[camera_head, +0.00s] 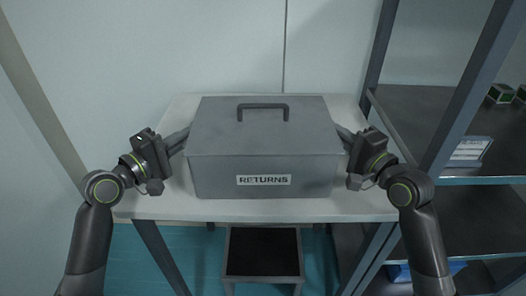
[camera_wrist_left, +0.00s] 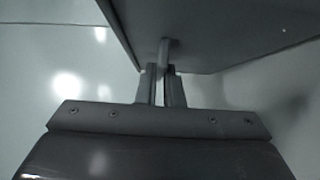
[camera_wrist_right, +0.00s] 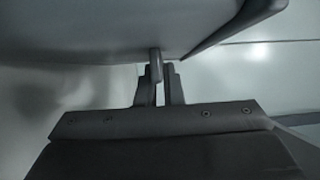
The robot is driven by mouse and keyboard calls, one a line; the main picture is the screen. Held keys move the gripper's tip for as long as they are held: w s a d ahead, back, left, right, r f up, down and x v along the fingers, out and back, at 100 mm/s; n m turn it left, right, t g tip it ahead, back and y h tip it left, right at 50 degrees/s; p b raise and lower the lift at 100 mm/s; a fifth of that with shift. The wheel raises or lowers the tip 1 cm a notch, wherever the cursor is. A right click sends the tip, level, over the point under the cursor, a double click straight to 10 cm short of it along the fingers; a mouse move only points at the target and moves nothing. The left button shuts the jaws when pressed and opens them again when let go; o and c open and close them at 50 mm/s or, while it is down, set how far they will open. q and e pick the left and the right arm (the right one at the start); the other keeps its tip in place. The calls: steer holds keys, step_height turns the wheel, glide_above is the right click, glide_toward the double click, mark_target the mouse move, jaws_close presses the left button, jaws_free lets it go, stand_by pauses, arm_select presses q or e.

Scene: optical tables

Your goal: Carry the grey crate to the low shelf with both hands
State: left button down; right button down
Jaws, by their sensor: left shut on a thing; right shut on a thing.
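The grey crate (camera_head: 265,133) has a lid with a dark handle on top and a "RETURNS" label on its front. It is level over the white table (camera_head: 160,205); I cannot tell whether it touches the top. My left gripper (camera_head: 187,135) is shut on a side handle of the crate; in the left wrist view its fingers (camera_wrist_left: 163,78) close around a short grey bar. My right gripper (camera_head: 343,134) is shut on the opposite side; its fingers (camera_wrist_right: 164,78) close around a similar bar. A low dark-topped stand (camera_head: 262,250) shows below the table front.
A metal shelf rack (camera_head: 425,105) stands at the right, with small green-and-black boxes (camera_head: 501,93) and a white labelled item (camera_head: 469,150) on it. Its post rises close to my right arm. A pale wall is behind the table. Some blue shows low in the rack.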

steer(key=shift+r, duration=0.2)
steer(key=shift+r+p, duration=2.35)
steer(key=shift+p, duration=0.1)
